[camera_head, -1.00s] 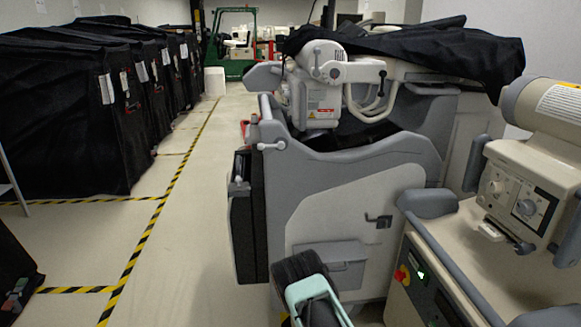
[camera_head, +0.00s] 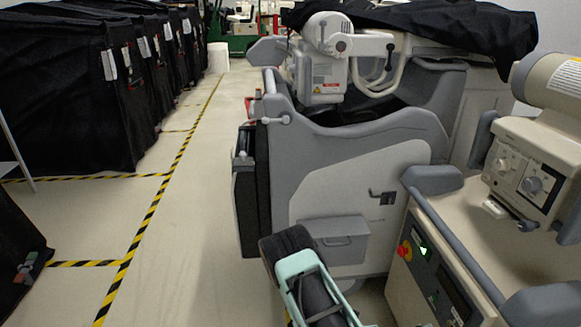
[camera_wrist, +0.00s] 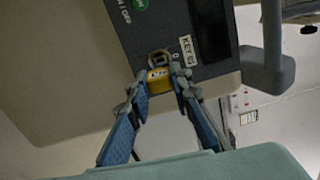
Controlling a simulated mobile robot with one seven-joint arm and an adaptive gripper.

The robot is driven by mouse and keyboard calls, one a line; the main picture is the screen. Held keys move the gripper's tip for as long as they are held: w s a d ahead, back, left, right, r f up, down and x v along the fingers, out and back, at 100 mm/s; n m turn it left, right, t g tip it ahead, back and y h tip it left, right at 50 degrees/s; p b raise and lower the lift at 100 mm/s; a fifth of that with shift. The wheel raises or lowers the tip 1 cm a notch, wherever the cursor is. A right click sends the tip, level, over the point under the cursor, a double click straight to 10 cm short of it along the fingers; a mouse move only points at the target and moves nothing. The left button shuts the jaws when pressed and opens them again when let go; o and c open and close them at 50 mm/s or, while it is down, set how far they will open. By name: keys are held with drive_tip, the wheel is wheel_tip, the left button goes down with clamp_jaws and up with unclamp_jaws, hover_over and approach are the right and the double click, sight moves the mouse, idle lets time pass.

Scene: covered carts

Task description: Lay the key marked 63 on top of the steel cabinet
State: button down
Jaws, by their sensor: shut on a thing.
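In the wrist view my gripper (camera_wrist: 160,92) has its two blue fingers closed on a small yellow thing (camera_wrist: 158,80) with a metal ring or loop at its far end. It may be the key with its tag; no number 63 is readable on it. It overlaps the edge of a dark control panel (camera_wrist: 165,22); I cannot tell whether it touches it. In the head view my teal arm link (camera_head: 300,265) shows at the bottom, but the fingertips do not show. I cannot make out a steel cabinet in either view.
The panel carries a white label reading KEY (camera_wrist: 187,50) and a green button (camera_wrist: 139,4). A beige machine (camera_head: 450,225) stands at right, a grey-white cart (camera_head: 345,185) in the middle. Black covered carts (camera_head: 65,95) line the left. The taped floor lane (camera_head: 200,200) is free.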

drive_tip(key=shift+a, duration=0.35)
drive_tip(key=shift+r, duration=0.1)
